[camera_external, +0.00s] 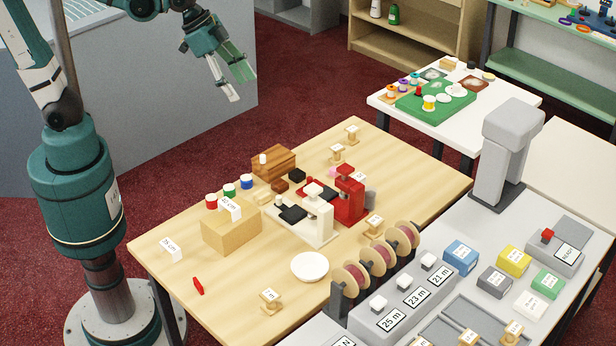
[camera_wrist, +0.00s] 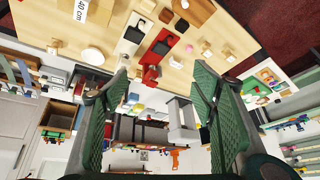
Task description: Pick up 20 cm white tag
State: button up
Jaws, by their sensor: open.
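A small white tag (camera_external: 170,248) stands at the left corner of the wooden table; its print ends in "cm" but the number is too small to read surely. Another white tag (camera_external: 230,207) is at the tan wooden block (camera_external: 232,232). In the wrist view a white tag (camera_wrist: 80,10) at the top left reads "40 cm". I cannot read "20 cm" surely on any tag. My gripper (camera_external: 241,87) is open and empty, high above the floor behind the wooden table, apart from both tags. Its two green fingers (camera_wrist: 160,72) are spread wide in the wrist view.
The wooden table (camera_external: 205,315) holds a white press (camera_external: 318,222), a red press (camera_external: 350,199), several paint pots, a white dish (camera_external: 309,267) and a red clip (camera_external: 198,286). Ribbon spools (camera_external: 377,257) line its right edge beside a grey counter (camera_external: 450,225). The table's front left is mostly clear.

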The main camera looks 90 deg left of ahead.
jog(key=w+a+f+m+g+h+b, duration=0.1)
jog(key=w+f+m, duration=0.1)
jog(key=w+f, duration=0.6)
jog(key=w+a+f+m+g+b, duration=0.1)
jog(key=w+f, duration=0.2)
jog(key=w, duration=0.8)
jog(key=w+a+f+m+h+b, duration=0.1)
jog(key=w+a+f+m+b, duration=0.1)
jog(key=w+f, duration=1.1)
notch_tip(320, 180, down, 4)
jog(key=shift+a+m+g, duration=0.3)
jog(key=shift+a+m, duration=0.1)
jog(key=shift+m, duration=0.2)
jog(key=shift+b+x, duration=0.35)
jog(key=shift+x, duration=0.9)
jog(key=shift+f, duration=0.15)
jog(key=shift+b+x, duration=0.5)
jog(key=shift+x, duration=1.95)
